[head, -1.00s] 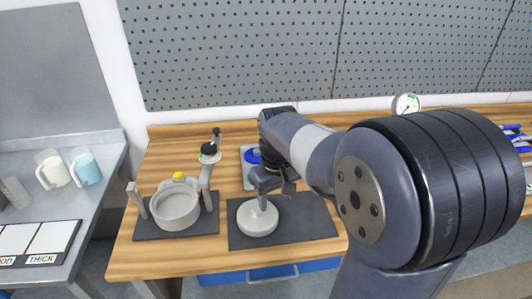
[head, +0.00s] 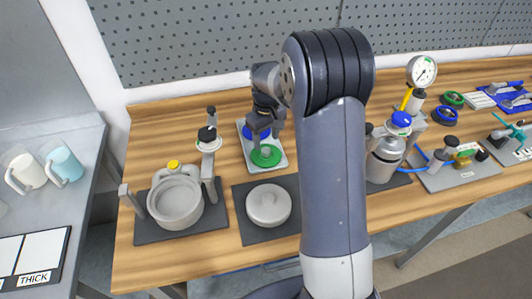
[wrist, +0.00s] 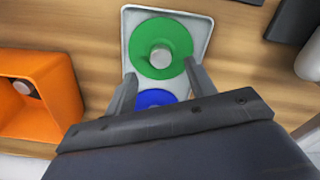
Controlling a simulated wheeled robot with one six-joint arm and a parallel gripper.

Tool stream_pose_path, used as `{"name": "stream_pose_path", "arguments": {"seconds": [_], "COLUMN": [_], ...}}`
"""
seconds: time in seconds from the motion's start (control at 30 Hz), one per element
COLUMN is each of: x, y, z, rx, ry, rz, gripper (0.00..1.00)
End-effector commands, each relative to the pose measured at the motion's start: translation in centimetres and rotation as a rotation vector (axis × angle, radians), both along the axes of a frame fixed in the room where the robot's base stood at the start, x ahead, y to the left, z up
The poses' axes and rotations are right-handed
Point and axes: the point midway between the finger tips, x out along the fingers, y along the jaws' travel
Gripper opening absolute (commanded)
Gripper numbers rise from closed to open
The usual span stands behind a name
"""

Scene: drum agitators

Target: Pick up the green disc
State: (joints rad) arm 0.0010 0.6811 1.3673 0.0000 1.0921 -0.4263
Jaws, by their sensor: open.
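The green disc (head: 268,159) lies on a pale tray (head: 281,163) on the wooden bench, below my gripper (head: 263,138) in the head view. In the wrist view, the green disc (wrist: 150,64) is flat, with a grey knob or post (wrist: 161,56) at its middle. My gripper (wrist: 160,74) is open and empty. Its two fingers reach toward the near side of the disc, one at each side; whether they touch it I cannot tell. A blue disc (wrist: 154,98) lies on the same tray, partly hidden by my gripper.
A grey round lid (head: 268,205) lies on a dark mat in front of the tray. A grey pot (head: 176,205) with a post stands to the left. A metal vessel (head: 383,165) stands right of my arm. An orange bin (wrist: 62,82) shows at left in the wrist view.

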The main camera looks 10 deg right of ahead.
Motion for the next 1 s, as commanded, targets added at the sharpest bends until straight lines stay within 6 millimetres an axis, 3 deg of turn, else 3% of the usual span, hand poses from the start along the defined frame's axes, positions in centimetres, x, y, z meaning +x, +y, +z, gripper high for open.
{"name": "stream_pose_path", "arguments": {"seconds": [0.33,0.63,1.0], "x": [0.0,0.0,0.0], "y": [0.1,0.1,0.1], "z": [-4.4,-5.0,-5.0], "rx": [0.000,0.000,0.000], "ry": [0.004,0.000,0.001], "rz": [0.000,0.000,0.000], "gripper": [0.52,0.52,0.23]}}
